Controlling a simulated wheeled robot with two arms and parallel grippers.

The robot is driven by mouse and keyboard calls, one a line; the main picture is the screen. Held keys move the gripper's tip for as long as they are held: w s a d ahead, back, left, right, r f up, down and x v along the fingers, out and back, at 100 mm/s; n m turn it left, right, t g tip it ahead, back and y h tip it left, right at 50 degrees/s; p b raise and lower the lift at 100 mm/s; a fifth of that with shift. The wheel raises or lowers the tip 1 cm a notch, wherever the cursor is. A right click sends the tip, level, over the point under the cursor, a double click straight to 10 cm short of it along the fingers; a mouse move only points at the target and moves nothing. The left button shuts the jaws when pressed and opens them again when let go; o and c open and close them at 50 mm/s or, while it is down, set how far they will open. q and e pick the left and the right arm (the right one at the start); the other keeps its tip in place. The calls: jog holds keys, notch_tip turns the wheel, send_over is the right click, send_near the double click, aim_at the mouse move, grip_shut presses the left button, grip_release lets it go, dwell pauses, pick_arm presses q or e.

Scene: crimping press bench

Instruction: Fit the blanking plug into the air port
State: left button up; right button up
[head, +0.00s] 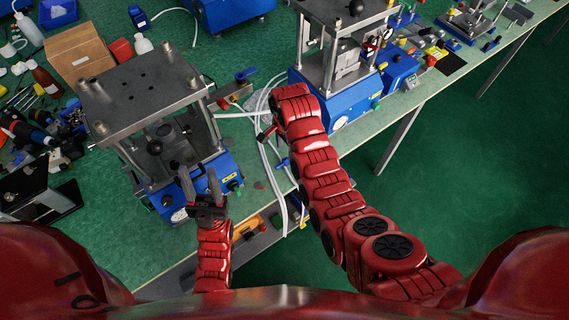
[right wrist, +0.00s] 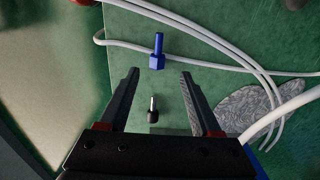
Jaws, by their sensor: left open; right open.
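A blue piece with a hexagonal head and a round stem, which looks like the blanking plug (right wrist: 157,60), lies on the green bench top in the right wrist view. It also shows small in the head view (head: 283,163). My right gripper (right wrist: 160,75) is open and empty above the bench, the blue piece in line with the gap between its fingers. In the head view the right arm mostly hides this gripper. My left gripper (head: 199,178) is open at the front of the near press (head: 150,90). I cannot make out the air port clearly.
A small black-and-metal piece (right wrist: 152,110) lies between my right fingers in the picture. White hoses (right wrist: 205,35) run close by the blue piece. A grey patterned patch (right wrist: 245,100) lies to the right.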

aim_at(286, 160)
jog(key=shift+s+f+p, duration=0.1)
jog(key=shift+f+p, duration=0.05)
jog(key=shift+p, duration=0.15)
notch_tip(286, 160, down, 3)
jog(key=shift+s+d+f+p, duration=0.1)
jog(key=shift+s+p, duration=0.05)
jog(key=shift+p, duration=0.85)
jog(key=shift+f, duration=0.85)
grip_shut()
